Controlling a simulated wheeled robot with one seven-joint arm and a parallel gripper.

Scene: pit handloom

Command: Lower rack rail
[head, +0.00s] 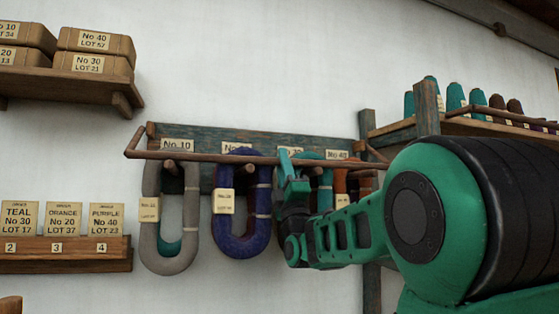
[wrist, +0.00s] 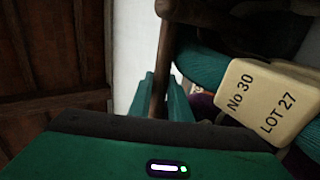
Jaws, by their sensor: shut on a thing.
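The rack rail (head: 205,157) is a thin brown wooden bar with side arms. It runs across the front of the blue-grey peg rack (head: 225,138), level with the pegs and in front of the hanging skeins. My gripper (head: 287,163) is at the rail right of its middle, shut on it. In the wrist view the rail (wrist: 161,60) runs down between the two green fingers (wrist: 161,95). A teal skein (wrist: 203,68) with a "No 30 LOT 27" tag (wrist: 268,101) hangs close beside the fingers. My forearm hides part of the rack's right side.
A grey skein (head: 152,235), a blue-purple skein (head: 235,242) and an orange skein (head: 340,185) hang on the rack. A shelf with boxes (head: 70,85) and a card ledge (head: 65,253) are at left. A cone shelf (head: 400,127) stands at right.

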